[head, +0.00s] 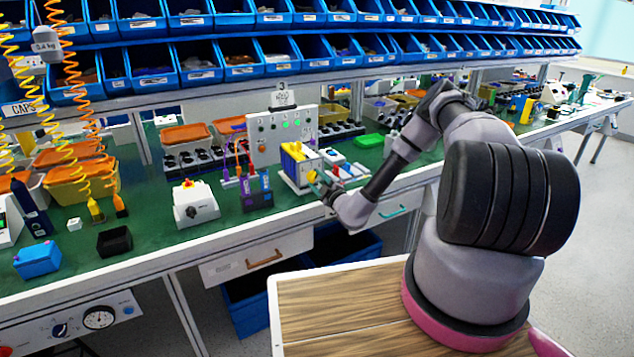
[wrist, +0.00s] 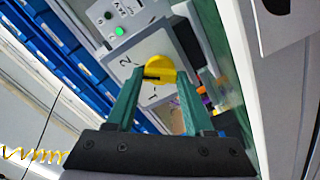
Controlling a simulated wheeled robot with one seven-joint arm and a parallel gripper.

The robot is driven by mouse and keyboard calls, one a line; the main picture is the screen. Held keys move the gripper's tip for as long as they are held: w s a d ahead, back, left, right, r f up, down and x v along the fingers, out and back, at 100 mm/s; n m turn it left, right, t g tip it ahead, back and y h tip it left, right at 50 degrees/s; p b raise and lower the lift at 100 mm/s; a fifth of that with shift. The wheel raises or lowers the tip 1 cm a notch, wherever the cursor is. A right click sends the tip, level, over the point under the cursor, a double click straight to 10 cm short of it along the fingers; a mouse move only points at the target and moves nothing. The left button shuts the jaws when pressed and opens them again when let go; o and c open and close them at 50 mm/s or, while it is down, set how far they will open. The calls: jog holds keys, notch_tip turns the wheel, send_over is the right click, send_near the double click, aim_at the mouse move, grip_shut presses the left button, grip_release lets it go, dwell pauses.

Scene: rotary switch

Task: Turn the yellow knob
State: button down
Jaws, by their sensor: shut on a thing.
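The yellow knob (wrist: 160,68) sits on the face of a light grey switch box (wrist: 146,47) in the wrist view. A dark mark on the knob points left in the picture, between the printed "2" and "1". My gripper (wrist: 161,84) has one green finger on each side of the knob and is shut on it. In the head view my gripper (head: 321,186) is at the front of a box with yellow on top (head: 298,160), on the green bench. The knob's face cannot be made out clearly there.
A grey panel (head: 283,135) with green lights stands behind the box. A grey control box with a red button (head: 195,203) stands to the left on the green bench (head: 160,243). Blue bins (head: 205,70) line the shelves above. A drawer (head: 258,257) is below the bench edge.

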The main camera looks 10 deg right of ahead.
jog(key=shift+m, duration=0.8)
jog(key=shift+c, duration=1.4)
grip_release()
jog(key=shift+s, duration=0.15)
jog(key=v, duration=1)
jog(key=shift+s, duration=0.3)
jog(key=shift+d+r, duration=0.1)
